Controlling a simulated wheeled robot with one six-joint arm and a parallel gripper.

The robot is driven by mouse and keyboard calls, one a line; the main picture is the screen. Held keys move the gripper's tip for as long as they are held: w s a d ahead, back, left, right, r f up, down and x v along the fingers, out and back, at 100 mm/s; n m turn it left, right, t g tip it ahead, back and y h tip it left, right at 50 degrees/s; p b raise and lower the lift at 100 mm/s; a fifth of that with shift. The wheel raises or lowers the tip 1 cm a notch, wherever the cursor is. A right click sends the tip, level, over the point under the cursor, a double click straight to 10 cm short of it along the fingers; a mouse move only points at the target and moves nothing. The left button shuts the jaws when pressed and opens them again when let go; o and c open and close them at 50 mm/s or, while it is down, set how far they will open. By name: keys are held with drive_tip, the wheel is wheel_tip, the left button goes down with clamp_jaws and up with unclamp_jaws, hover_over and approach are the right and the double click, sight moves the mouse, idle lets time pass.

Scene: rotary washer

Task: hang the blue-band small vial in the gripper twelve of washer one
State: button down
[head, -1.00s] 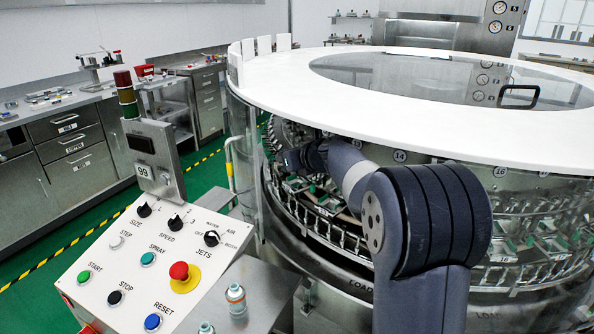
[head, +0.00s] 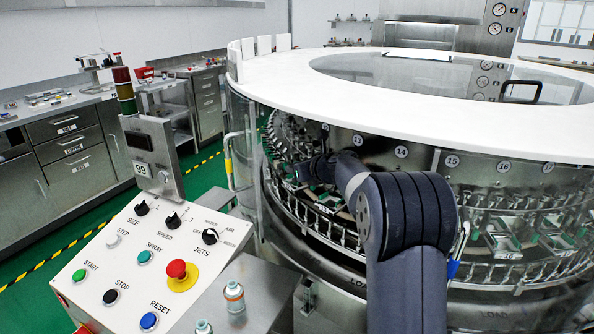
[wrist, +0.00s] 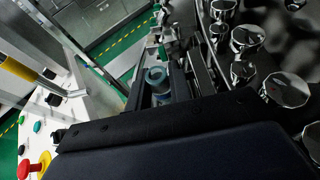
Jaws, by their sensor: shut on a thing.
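My gripper (wrist: 160,82) is shut on a small vial (wrist: 156,76) in the wrist view. The vial shows a greenish, ring-like end and a blue band below it, between the two dark fingers. In the head view my gripper (head: 308,171) is inside the washer (head: 450,175), under its white lid, near the ring of small holders. The vial cannot be made out there. Number discs 13 (head: 357,140) and 14 (head: 401,151) are readable; the disc further left is too small to read surely. I cannot tell which holder is twelve or whether the vial touches one.
The white lid rim (head: 290,85) lies above my arm. Shiny round metal parts (wrist: 288,88) crowd the right of the wrist view. A control panel (head: 150,260) stands at left. Other vials (head: 234,296) stand on a steel shelf beside it. Green floor is free further left.

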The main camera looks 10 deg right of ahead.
drive_tip(key=shift+f, duration=0.4)
drive_tip(key=c, duration=1.6)
unclamp_jaws()
drive_tip(key=shift+o, duration=0.2)
drive_tip(key=shift+s+r, duration=0.1)
drive_tip(key=shift+r, duration=0.5)
drive_tip(key=v, duration=0.7)
drive_tip(key=shift+s+d+f, duration=0.1)
drive_tip(key=shift+f, duration=0.05)
